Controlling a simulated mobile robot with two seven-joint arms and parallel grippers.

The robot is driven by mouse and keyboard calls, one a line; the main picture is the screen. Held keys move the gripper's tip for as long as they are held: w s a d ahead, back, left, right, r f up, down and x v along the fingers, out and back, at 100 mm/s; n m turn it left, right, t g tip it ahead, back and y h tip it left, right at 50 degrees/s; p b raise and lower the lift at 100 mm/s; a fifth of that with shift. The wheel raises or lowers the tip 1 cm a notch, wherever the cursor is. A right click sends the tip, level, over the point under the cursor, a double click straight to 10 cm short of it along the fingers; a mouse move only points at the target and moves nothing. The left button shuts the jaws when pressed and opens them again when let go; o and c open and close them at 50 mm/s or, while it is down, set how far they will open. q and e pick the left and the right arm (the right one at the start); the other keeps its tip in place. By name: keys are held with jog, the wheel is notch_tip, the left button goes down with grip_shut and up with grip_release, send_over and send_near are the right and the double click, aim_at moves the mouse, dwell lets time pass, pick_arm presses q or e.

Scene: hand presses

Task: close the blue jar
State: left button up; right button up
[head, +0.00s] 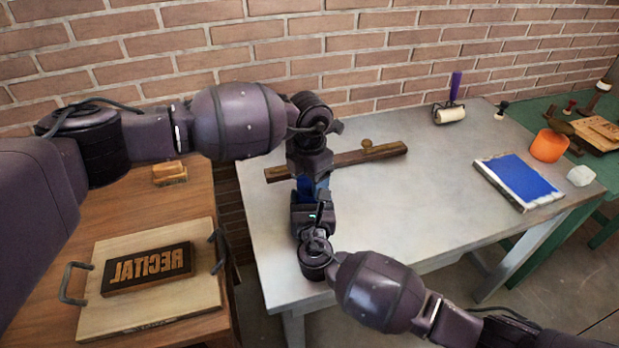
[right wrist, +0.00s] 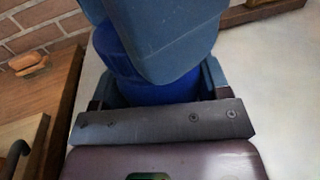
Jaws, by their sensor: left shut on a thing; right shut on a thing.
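The blue jar (right wrist: 125,62) stands between the fingers of my right gripper (right wrist: 158,88) in the right wrist view. In the head view only a small blue part of the jar (head: 307,187) shows between my two grippers. My right gripper (head: 313,207) reaches in from below and is shut on the jar. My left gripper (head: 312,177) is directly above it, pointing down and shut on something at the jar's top. A lid cannot be made out. A large grey-blue part, apparently my left gripper, covers the jar's upper part in the right wrist view.
A wooden bar (head: 347,160) with a knob lies behind the grippers on the grey table (head: 440,208). A roller (head: 450,113), blue slab (head: 519,179), orange cup (head: 548,146) and white lump (head: 580,176) are farther right.

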pick_arm(q)
jog(key=m, duration=0.5)
jog(key=shift+w+m, duration=0.1)
jog(key=shift+m, duration=0.3)
jog(key=m, duration=0.5)
jog(key=shift+w, duration=0.1)
jog(key=m, duration=0.5)
jog(key=shift+w+m, duration=0.1)
jog(key=shift+m, duration=0.3)
jog(key=m, duration=0.5)
jog(key=shift+d, duration=0.1)
jog(key=m, duration=0.7)
jog(key=shift+d, duration=0.1)
jog(key=m, duration=0.7)
jog(key=shift+d, duration=0.15)
jog(key=o, duration=0.9)
jog(key=shift+f, duration=0.1)
